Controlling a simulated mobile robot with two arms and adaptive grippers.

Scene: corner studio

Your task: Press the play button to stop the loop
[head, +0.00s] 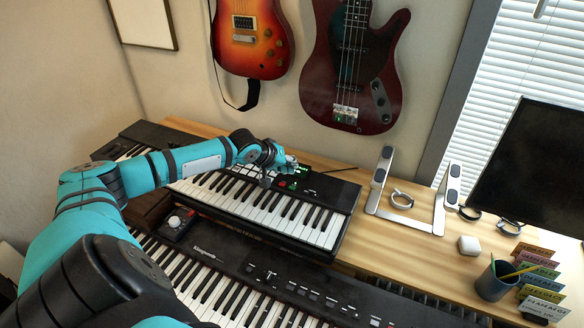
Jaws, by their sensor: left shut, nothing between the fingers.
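My left gripper (267,178) is shut and empty. It hangs over the back panel of the small upper keyboard (312,229), at the left side of a patch of lit controls. Just right of the fingers are small red and green lit buttons (288,184). A small dark green display (302,169) sits behind them. I cannot read any label, so I cannot tell which control is the play button. Part of the panel is hidden behind my gripper. Whether the fingertips touch the panel is too small to tell. My right gripper is out of view.
A larger black keyboard (262,283) lies in front and lower. A silver stand (437,210), white case (469,245), pen cup (493,283) and dark monitor (532,165) are on the right. Two guitars hang on the wall behind. Bare wooden desk (420,254) shows right of the upper keyboard.

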